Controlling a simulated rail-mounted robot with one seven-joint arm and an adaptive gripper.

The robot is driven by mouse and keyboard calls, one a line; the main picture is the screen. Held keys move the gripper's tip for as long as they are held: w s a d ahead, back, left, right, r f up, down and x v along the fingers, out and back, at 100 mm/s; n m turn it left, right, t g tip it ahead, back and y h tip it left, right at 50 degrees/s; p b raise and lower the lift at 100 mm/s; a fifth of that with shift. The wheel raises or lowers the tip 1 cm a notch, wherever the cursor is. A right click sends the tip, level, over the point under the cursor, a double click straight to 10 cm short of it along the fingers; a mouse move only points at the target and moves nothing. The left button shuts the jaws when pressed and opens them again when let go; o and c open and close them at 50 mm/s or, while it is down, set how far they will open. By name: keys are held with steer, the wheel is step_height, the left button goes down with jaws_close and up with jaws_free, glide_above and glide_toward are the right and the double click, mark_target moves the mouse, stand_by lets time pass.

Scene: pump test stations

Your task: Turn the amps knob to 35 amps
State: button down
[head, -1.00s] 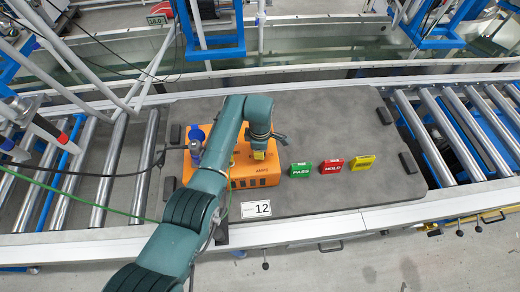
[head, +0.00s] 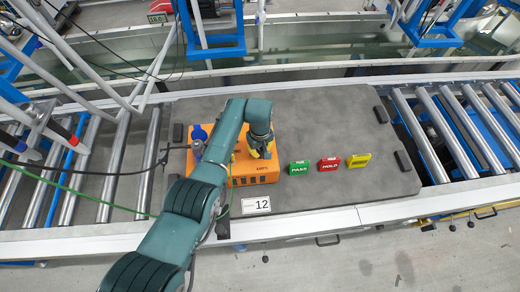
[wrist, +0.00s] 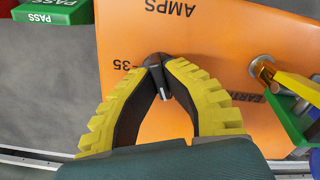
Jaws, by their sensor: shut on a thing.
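The amps knob (wrist: 157,72) is small and black with a white pointer line, on the orange box's face in the wrist view. The pointer line points toward the bottom of that picture. The label 35 (wrist: 120,64) and a dash sit just left of the knob, and AMPS is printed above; the lettering is upside down. My gripper (wrist: 158,66) has yellow, black-padded fingers shut on the knob from both sides. In the head view my gripper (head: 263,150) is over the orange box (head: 250,180), and the knob is hidden there.
A green cable clamp or plug (wrist: 290,112) and a metal stud (wrist: 262,70) are right of the gripper in the wrist view. Green PASS (head: 299,168), red HOLD (head: 329,164) and yellow (head: 358,160) blocks stand right of the box. The grey board (head: 350,115) behind is clear.

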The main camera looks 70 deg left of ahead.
steer(key=m, duration=0.5)
steer(key=shift+f+m, duration=0.15)
steer(key=shift+m, duration=0.15)
steer(key=m, duration=0.6)
steer(key=shift+p, duration=0.4)
steer(key=m, duration=0.5)
steer(key=shift+m, duration=0.4)
steer(key=m, duration=0.5)
steer(key=c, duration=1.1)
jaws_free()
steer(key=shift+c, duration=0.2)
